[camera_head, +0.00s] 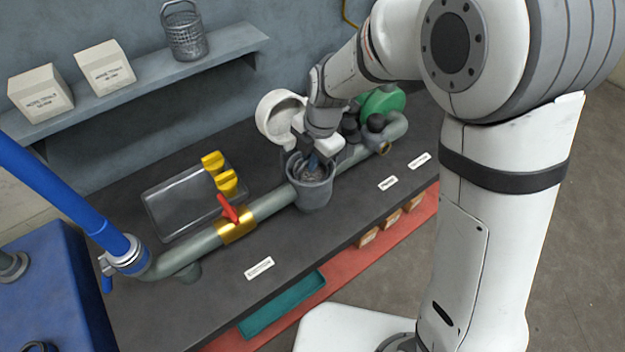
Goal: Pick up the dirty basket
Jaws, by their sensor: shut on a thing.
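The dirty basket (308,174) sits inside the round grey strainer housing (316,196) on the pipe line; only a little of its dark inside and rim shows. My gripper (314,160) reaches down into the open top of the housing and is shut on the basket, though its fingertips are partly hidden. The housing's round pale lid (281,114) stands open behind, left of my gripper. A second, clean-looking mesh basket (187,36) with a handle stands upright on the wall shelf.
A valve with a red handle (229,208) sits on the pipe left of the housing. A green motor part (383,101) is to the right. Two cartons (41,93) stand on the shelf (140,88).

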